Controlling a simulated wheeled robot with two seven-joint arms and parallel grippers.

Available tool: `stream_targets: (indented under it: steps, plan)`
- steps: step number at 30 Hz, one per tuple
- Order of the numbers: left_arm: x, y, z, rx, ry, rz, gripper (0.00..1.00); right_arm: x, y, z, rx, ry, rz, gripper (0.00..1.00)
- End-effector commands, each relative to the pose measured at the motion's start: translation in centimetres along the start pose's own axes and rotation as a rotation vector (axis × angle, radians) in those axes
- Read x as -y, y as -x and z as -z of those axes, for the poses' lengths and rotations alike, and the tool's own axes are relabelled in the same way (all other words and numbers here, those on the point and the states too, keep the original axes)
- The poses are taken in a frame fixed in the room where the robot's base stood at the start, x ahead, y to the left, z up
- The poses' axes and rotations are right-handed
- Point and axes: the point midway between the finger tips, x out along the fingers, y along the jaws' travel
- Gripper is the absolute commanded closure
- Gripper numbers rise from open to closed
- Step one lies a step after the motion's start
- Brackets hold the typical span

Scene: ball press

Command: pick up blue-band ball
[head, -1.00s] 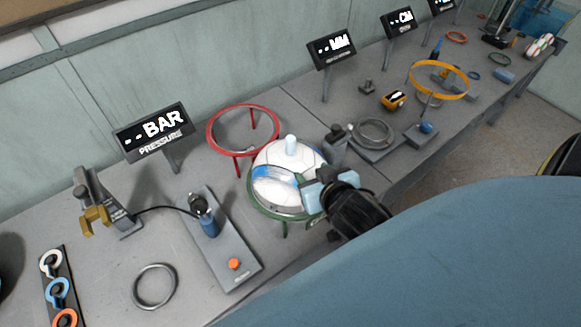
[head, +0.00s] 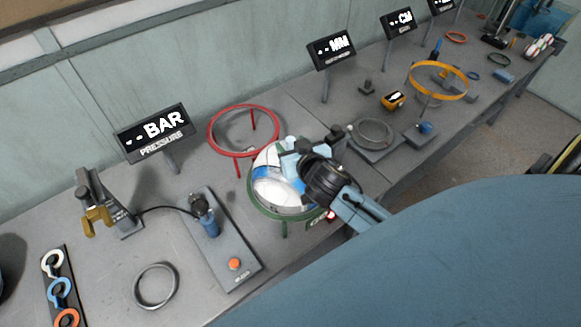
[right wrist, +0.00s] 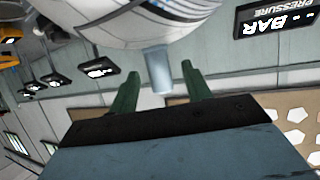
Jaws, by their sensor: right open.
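The blue-band ball (head: 268,182), white with a blue stripe, sits in a green ring stand (head: 257,212) at the front of the bench. A pale blue peg (right wrist: 158,70) stands out of the ball. My right gripper (head: 294,148) is at the upper right of the ball and hides part of it. In the right wrist view, my open right gripper (right wrist: 160,84) has its two green fingers on either side of the peg, with gaps showing. The ball (right wrist: 150,18) fills the top of that view. My left gripper is not in view.
An empty red ring stand (head: 212,138) is just behind the ball. A grey pad with an orange button (head: 234,264) is to the left. A coiled ring plate (head: 372,134) is to the right. A yellow ring stand (head: 412,82) is farther off.

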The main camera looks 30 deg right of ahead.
Motion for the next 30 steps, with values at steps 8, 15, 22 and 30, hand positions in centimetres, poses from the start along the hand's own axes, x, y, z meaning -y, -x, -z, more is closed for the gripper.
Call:
stream_targets:
  steps: [8, 15, 22, 30]
  plan:
    - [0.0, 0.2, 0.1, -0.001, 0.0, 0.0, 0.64, 0.1, -3.0, 0.1, -0.001, 0.001, 0.0, 0.52]
    - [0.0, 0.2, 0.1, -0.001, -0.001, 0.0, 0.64, 0.1, -3.1, 0.0, 0.0, 0.0, 0.001, 0.52]
    - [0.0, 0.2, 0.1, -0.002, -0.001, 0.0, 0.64, 0.1, -3.1, 0.0, 0.0, 0.0, 0.001, 0.79]
    - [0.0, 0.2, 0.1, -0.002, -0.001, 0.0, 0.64, 0.1, -3.1, 0.0, 0.0, 0.0, 0.001, 1.0]
